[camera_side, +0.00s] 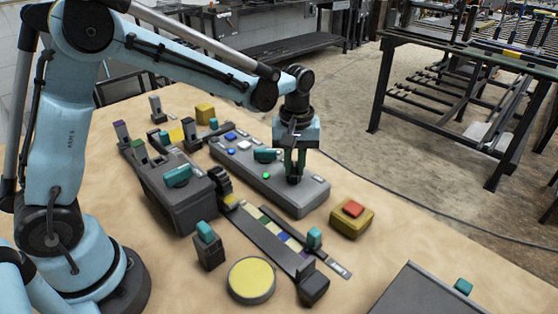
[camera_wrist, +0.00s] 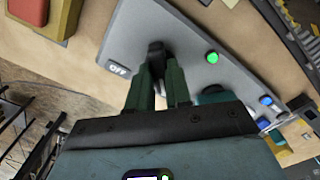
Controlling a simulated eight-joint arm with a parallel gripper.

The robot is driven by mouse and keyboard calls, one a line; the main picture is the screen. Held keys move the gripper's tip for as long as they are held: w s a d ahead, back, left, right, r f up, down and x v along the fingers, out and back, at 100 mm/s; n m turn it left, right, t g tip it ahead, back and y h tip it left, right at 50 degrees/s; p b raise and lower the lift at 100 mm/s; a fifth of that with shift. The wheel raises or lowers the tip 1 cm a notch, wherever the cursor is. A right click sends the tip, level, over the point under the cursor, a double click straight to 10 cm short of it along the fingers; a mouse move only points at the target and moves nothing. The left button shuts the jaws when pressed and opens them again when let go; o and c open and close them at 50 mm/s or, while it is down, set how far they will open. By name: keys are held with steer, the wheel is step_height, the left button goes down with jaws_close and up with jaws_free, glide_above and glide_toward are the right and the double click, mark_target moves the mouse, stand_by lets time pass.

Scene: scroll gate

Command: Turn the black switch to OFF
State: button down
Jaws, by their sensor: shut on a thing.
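The black switch (camera_wrist: 156,50) stands on a long grey panel box (camera_side: 262,172) and shows between my fingers in the wrist view. In the side view the switch (camera_side: 294,180) is a small dark piece under my fingertips, near the box's front right end. My gripper (camera_side: 295,171) points down and is shut on the switch; its green fingers (camera_wrist: 157,78) lie on both sides of it. An OFF label (camera_wrist: 118,69) is beside the switch in the wrist view. A bright green light (camera_wrist: 212,57) is on the switch's other side. The switch's exact setting is hard to tell.
A yellow box with a red button (camera_side: 352,211) stands just right of the panel. A teal handle (camera_side: 266,155) and blue buttons share the panel. A slider track (camera_side: 272,240), a dark grey box (camera_side: 176,200) and a yellow round button (camera_side: 251,280) are nearby.

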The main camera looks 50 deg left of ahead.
steer(key=shift+m, duration=0.3)
steer(key=m, duration=0.3)
steer(key=shift+m, duration=0.4)
steer(key=m, duration=0.4)
steer(key=shift+m, duration=0.3)
steer(key=m, duration=0.8)
steer(key=shift+m, duration=0.3)
steer(key=c, duration=1)
jaws_free()
steer(key=shift+c, duration=0.2)
step_height(320, 180, up, 12)
